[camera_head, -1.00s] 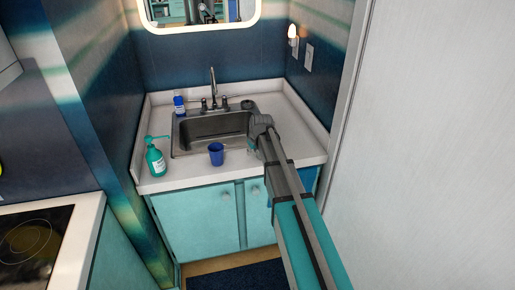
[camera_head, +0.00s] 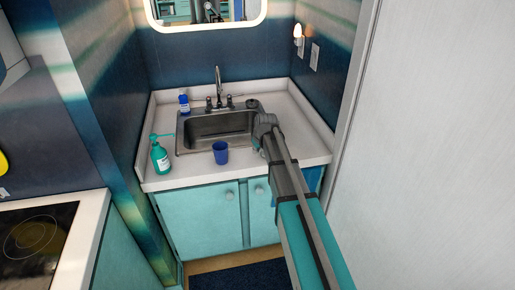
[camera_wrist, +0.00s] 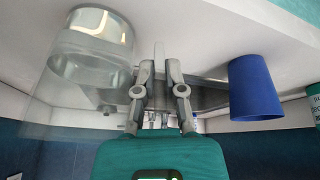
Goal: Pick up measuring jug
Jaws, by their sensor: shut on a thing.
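The measuring jug (camera_wrist: 90,48) is a clear, see-through vessel at the left of the wrist view. My gripper (camera_wrist: 158,72) is in the middle of that view, its two fingers shut on a thin clear part beside the jug, which looks like its handle. In the head view, the end of my arm is over the right front of the sink counter. There my fingertips and the jug are hidden or too faint to make out. I cannot tell whether the jug touches the counter.
A blue cup (camera_head: 221,153) stands in front of the sink (camera_head: 215,130), and right of my gripper in the wrist view (camera_wrist: 256,90). A green pump bottle (camera_head: 160,158) stands at the counter's left. A blue bottle (camera_head: 184,103) and faucet (camera_head: 219,85) are behind. A pale wall is at right.

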